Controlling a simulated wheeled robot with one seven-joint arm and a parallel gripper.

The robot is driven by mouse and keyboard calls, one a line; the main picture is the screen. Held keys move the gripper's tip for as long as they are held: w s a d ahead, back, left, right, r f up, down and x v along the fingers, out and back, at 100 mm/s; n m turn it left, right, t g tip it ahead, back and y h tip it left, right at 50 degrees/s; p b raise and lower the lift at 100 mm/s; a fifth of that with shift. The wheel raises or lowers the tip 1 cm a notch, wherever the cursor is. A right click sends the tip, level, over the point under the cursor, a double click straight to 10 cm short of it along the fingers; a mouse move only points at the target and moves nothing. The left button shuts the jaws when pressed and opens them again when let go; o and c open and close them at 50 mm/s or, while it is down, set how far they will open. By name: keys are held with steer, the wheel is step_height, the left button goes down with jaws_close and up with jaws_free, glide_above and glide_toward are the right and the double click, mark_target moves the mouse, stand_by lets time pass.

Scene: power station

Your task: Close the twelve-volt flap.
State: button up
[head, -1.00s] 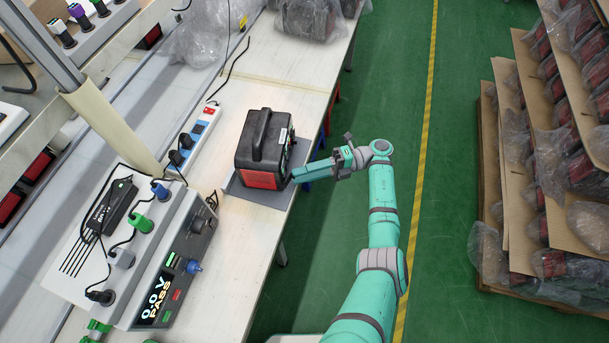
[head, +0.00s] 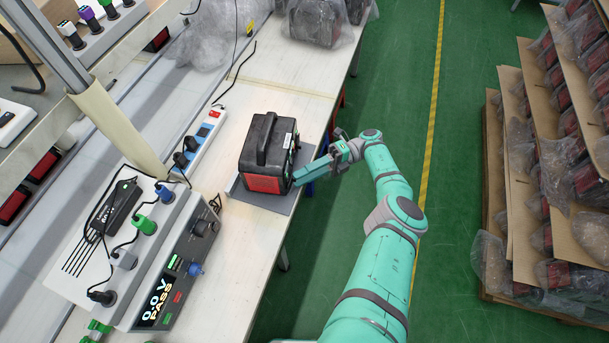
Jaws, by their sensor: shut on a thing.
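The power station (head: 268,152) is a black box with a top handle and a red panel. It stands upright on a dark grey mat (head: 238,189) on the workbench. Its front face, on the right side in the picture, is turned mostly away, so I cannot make out the twelve-volt flap or its position. My gripper (head: 297,184) reaches in from the right, with its fingertips at the lower front edge of the power station. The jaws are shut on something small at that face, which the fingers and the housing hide.
A tester (head: 187,262) reading 0.0 V PASS and a power strip (head: 205,137) stand left of the power station. Bagged units (head: 313,22) sit at the bench's far end. Stacked shelves (head: 535,150) stand right of the open green floor.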

steer(key=shift+a, duration=0.1)
stand_by(0.3)
steer(key=o, duration=0.7)
steer(key=shift+r, duration=0.1)
steer(key=shift+r, duration=0.25)
step_height(320, 180, up, 3)
steer(key=shift+s+f, duration=0.15)
steer(key=shift+f, duration=0.05)
steer(key=s+r, duration=0.3)
steer(key=s, duration=0.1)
steer(key=s+r, duration=0.3)
steer(key=s, duration=0.2)
steer(key=s+r, duration=0.3)
steer(key=s, duration=0.1)
steer(key=shift+s+r, duration=0.3)
steer(key=shift+s, duration=0.1)
